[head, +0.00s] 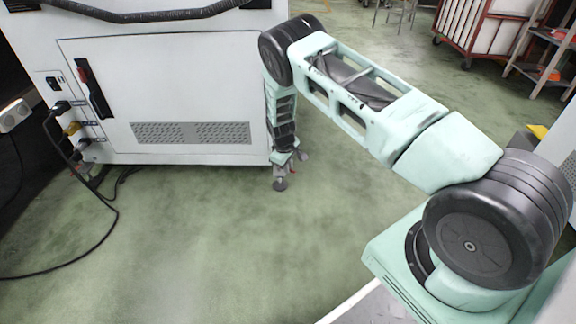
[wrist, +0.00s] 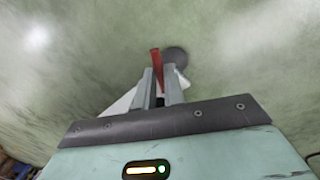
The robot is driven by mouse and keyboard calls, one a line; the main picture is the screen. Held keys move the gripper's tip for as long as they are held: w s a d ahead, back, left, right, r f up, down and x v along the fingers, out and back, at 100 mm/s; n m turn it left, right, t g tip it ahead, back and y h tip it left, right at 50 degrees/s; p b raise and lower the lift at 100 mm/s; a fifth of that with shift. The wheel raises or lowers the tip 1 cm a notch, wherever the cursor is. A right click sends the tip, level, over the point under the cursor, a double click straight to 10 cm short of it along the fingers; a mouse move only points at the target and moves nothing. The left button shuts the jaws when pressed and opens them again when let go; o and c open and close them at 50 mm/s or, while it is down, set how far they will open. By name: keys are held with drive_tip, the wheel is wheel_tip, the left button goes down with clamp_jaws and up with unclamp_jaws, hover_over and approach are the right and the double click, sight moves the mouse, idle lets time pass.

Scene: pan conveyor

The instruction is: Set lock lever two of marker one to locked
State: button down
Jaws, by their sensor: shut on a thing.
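The white cabinet (head: 190,70), likely marker one, stands at the left in the head view. A red lever (wrist: 155,63) sticks up between my gripper's fingers in the wrist view. My gripper (wrist: 161,84) is shut on this lever, though its hold is partly hidden by the fingers. A dark round foot (wrist: 176,56) lies just beyond the fingertips. In the head view my gripper (head: 283,158) hangs low at the cabinet's bottom right corner, with a small grey foot (head: 280,184) just below it. The lever's exact setting cannot be told.
Black cables (head: 112,200) run from the cabinet's left side across the floor. The green floor (head: 200,240) in front is clear. A red-framed cart (head: 490,35) and a grey stepladder (head: 548,55) stand at the back right.

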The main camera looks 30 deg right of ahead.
drive_tip(key=shift+w+a+m+g+p, duration=0.3)
drive_tip(key=shift+a+m, duration=0.35)
drive_tip(key=shift+m, duration=1.3)
drive_tip(key=shift+s+a+m+g+p, duration=0.1)
drive_tip(key=shift+a+m+g, duration=0.45)
drive_tip(key=shift+m, duration=1.35)
drive_tip(key=shift+w+a+m+g+p, duration=0.2)
drive_tip(key=shift+a+m, duration=0.6)
drive_tip(key=shift+m, duration=1.15)
drive_tip(key=c, duration=1.5)
unclamp_jaws()
drive_tip(key=p+v, duration=0.7)
drive_tip(key=v, duration=1)
drive_tip(key=shift+r+p, duration=0.25)
drive_tip(key=shift+p, duration=0.15)
